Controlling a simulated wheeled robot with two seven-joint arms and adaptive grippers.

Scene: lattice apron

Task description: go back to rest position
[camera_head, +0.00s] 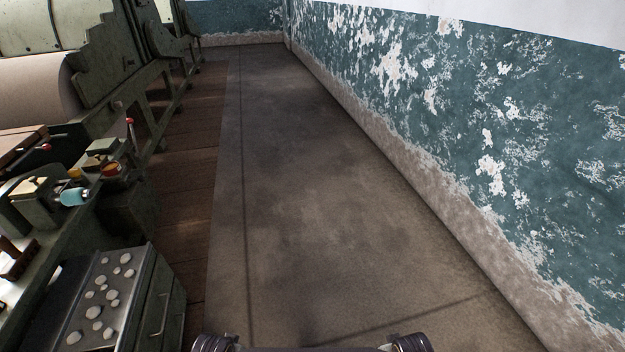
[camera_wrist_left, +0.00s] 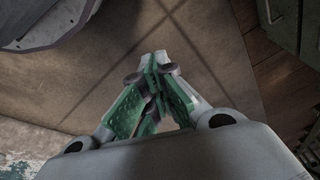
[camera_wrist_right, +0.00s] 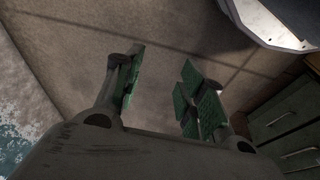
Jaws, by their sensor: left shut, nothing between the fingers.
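My left gripper (camera_wrist_left: 154,88) shows in the left wrist view with its green-padded fingers brought together at the tips. Nothing is held between them, and it hangs over bare floor. My right gripper (camera_wrist_right: 160,82) shows in the right wrist view with its green-padded fingers apart. The gap between them is empty, with only floor beyond it. Neither gripper shows in the head view; only dark rounded parts of my own body show at its bottom edge.
Green machinery (camera_head: 112,75) and a bench stand along the left. A cabinet (camera_head: 160,310) with a grey top bearing several pale stones is at lower left. A peeling teal wall (camera_head: 470,130) runs along the right. The concrete floor (camera_head: 300,180) between is clear.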

